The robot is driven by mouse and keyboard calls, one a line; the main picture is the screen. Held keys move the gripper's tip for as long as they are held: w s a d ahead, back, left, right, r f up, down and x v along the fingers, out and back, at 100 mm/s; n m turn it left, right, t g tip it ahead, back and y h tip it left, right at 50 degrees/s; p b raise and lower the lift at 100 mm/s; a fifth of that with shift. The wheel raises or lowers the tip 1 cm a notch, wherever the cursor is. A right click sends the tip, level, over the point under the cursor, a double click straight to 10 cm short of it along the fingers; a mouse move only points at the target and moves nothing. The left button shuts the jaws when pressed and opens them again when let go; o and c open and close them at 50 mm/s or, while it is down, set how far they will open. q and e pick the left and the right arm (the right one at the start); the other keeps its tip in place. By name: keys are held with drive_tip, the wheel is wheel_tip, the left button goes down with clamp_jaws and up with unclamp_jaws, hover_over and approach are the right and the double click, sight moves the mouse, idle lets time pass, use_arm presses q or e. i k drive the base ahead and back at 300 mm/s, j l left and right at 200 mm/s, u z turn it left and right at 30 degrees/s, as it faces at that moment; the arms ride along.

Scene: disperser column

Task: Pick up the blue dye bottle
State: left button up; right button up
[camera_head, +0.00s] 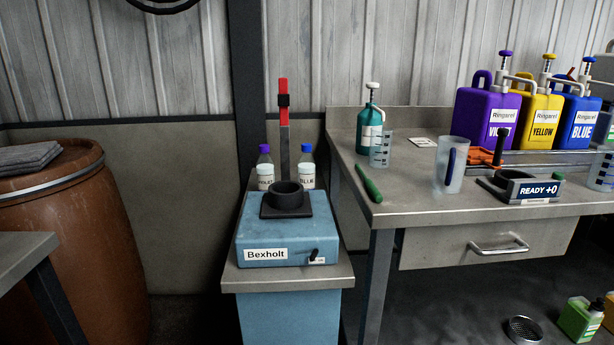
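The blue dye bottle (307,169) is small and white with a blue cap and a label reading BLUE. It stands upright on the narrow stand, behind the blue Bexholt device (282,231) and right of its post. Its lower part is hidden by the device and its black ring holder. A similar bottle with a purple cap and a violet label (265,170) stands left of the post. Neither of my grippers shows in the head view.
The grey workbench (418,210) at right carries a green pump bottle (369,132), clear beakers (452,165), a green marker-like tool (368,184) and large violet, yellow and blue jugs (576,118). A brown barrel (75,250) stands at left. A red-topped post (284,115) rises between the two small bottles.

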sight(306, 165)
drive_tip(key=i+l+u, duration=0.2)
drive_tip(key=u, duration=0.15)
drive_tip(key=i+l+u, duration=0.2)
drive_tip(key=l+u, duration=0.15)
drive_tip(key=i+l+u, duration=0.15)
drive_tip(key=l+u, duration=0.2)
